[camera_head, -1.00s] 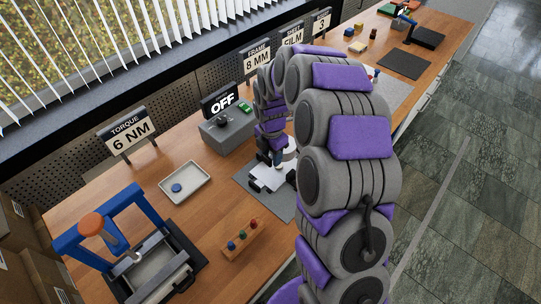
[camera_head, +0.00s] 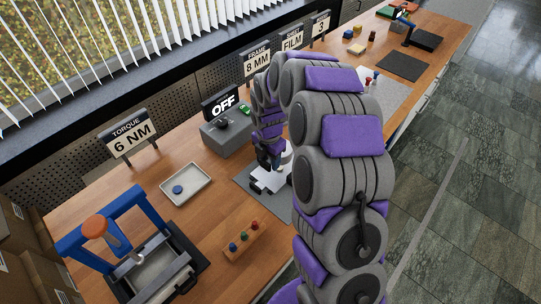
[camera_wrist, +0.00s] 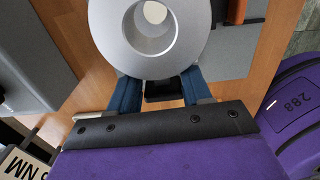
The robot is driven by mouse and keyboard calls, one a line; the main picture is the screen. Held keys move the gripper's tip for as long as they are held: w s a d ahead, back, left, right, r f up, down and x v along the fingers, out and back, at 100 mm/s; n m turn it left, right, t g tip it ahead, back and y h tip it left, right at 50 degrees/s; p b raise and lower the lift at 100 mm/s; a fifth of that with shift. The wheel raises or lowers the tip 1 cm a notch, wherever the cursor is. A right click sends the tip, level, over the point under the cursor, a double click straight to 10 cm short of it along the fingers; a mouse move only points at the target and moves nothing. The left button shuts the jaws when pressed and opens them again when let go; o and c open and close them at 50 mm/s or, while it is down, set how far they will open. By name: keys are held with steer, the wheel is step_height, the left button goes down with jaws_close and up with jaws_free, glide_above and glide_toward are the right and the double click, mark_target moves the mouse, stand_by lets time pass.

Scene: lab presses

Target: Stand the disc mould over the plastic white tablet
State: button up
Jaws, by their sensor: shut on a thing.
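The disc mould (camera_wrist: 120,28) is a thick pale grey ring with a round central hole, at the top of the wrist view. My gripper (camera_wrist: 160,88) has its blue fingers at the near edge of the ring and is shut on it. In the head view my gripper (camera_head: 268,160) is low over a grey mat, beside white block-like parts. My arm hides much of this spot. The plastic white tablet cannot be made out for certain; a pale surface shows through the ring's hole.
A grey box (camera_head: 228,134) with an OFF sign stands behind the mat. A tray (camera_head: 201,179) with a blue disc (camera_head: 177,189), a blue-framed press (camera_head: 75,240) and a wooden peg rack (camera_head: 240,242) are to the left. Wood around the rack is clear.

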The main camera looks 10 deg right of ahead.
mark_target(269, 177)
steer(key=shift+a+f, duration=0.2)
steer(key=shift+f, duration=0.4)
steer(key=shift+a+f, duration=0.15)
steer(key=shift+f, duration=0.4)
steer(key=shift+d+f, duration=0.25)
steer(key=shift+f, duration=0.4)
steer(key=shift+d+f, duration=0.2)
steer(key=shift+f, duration=0.4)
steer(key=shift+a, duration=0.35)
steer(key=shift+d+p, duration=0.3)
steer(key=shift+d, duration=0.05)
steer(key=shift+a+p, duration=0.15)
steer(key=shift+p, duration=0.45)
steer(key=shift+f, duration=0.85)
steer(key=o, duration=1.2)
steer(key=shift+o, duration=0.2)
